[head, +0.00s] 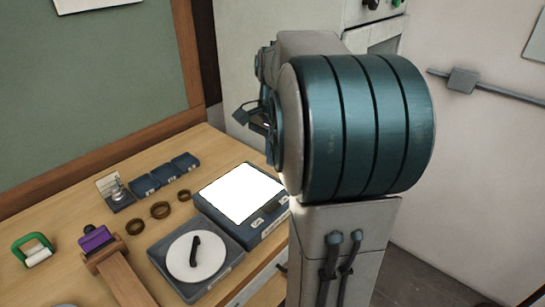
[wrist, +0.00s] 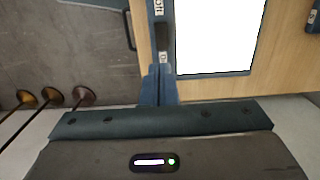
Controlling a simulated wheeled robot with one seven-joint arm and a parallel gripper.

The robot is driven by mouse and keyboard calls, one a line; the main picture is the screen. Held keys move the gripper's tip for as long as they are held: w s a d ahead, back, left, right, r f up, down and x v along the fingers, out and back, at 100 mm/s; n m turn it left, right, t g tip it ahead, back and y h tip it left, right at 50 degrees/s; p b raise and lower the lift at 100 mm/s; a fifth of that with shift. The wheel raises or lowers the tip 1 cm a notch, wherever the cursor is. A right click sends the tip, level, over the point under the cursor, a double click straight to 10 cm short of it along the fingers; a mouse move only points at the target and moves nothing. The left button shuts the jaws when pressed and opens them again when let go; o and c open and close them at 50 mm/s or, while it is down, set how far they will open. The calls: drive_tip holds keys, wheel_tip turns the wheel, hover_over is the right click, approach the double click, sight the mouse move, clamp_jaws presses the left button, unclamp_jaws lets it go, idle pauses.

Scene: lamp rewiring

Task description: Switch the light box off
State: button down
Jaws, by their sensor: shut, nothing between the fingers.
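The light box (head: 262,226) stands on the wooden bench, its top panel glowing bright white. In the wrist view the lit panel (wrist: 213,38) is large, with the box's blue edge along its left side. A dark switch (wrist: 162,37) sits on that edge between small white labels. My gripper (wrist: 161,68) is shut and empty, its fingertips pointing at the edge strip close to the switch in the picture. I cannot tell whether they touch it. In the head view my arm covers the right side of the box's surroundings.
A blue tray with a white disc (head: 190,258) stands right in front of the light box. Brown rings (head: 160,210), small blue bins (head: 163,175), a purple item (head: 96,238) and a green-handled item (head: 34,249) lie farther left. The bench edge is close to the box.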

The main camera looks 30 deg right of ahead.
sight(269, 207)
drive_tip(key=shift+w+d+y+b, duration=0.3)
drive_tip(key=shift+d+y+b, duration=0.3)
drive_tip(key=shift+d+y, duration=0.1)
drive_tip(key=f, duration=0.4)
drive_tip(key=a+f, duration=0.1)
drive_tip(key=f, duration=0.4)
drive_tip(key=a+f, duration=0.1)
drive_tip(key=f, duration=0.3)
drive_tip(key=shift+s+a+f, duration=0.15)
drive_tip(key=shift+s+f, duration=0.15)
drive_tip(key=shift+f, duration=0.05)
